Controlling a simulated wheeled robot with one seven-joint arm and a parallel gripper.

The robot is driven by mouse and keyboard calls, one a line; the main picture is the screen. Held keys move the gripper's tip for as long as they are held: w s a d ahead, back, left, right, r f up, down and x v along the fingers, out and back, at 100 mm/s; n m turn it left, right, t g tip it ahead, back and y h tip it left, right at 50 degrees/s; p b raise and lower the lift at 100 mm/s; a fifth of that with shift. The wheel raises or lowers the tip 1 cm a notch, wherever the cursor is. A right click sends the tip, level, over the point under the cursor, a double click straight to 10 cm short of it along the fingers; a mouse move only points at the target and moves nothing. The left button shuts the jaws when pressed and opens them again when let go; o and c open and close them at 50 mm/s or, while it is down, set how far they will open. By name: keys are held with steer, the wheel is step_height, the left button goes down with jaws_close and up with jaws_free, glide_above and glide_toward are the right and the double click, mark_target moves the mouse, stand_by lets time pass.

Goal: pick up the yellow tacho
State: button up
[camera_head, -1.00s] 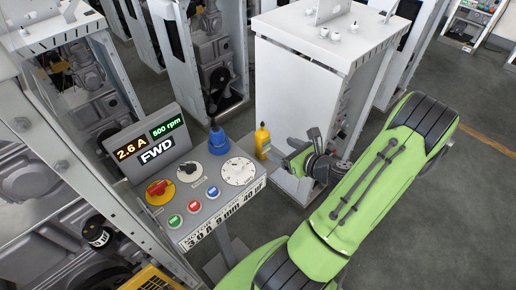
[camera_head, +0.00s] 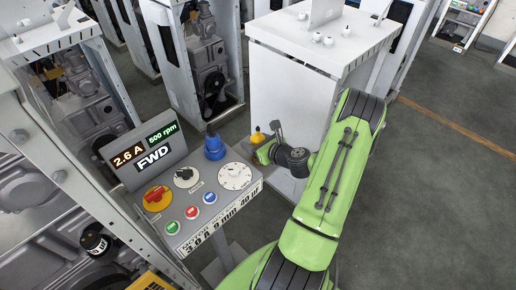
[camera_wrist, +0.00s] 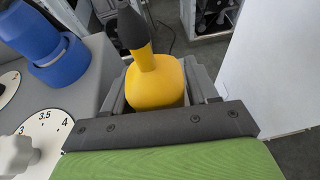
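The yellow tacho (camera_wrist: 156,82) has a bottle-like body and a dark grey tip. In the wrist view it is between the two grey fingers of my gripper (camera_wrist: 158,98), and its lower part is hidden by the gripper's dark front bar. The fingers lie close along both its sides; I cannot tell whether they press on it. In the head view only the top of the tacho (camera_head: 257,137) shows at the right end of the control panel, with my gripper (camera_head: 264,152) in front of it.
The control panel (camera_head: 212,219) with knobs, coloured buttons and a display stands to the left. A blue tool (camera_head: 214,147) stands on it, close to the tacho. A white cabinet (camera_head: 285,90) rises just behind. The floor at the right is open.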

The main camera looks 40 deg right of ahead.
steer(key=c, duration=0.7)
steer(key=shift+c, duration=0.5)
steer(key=shift+r, duration=0.1)
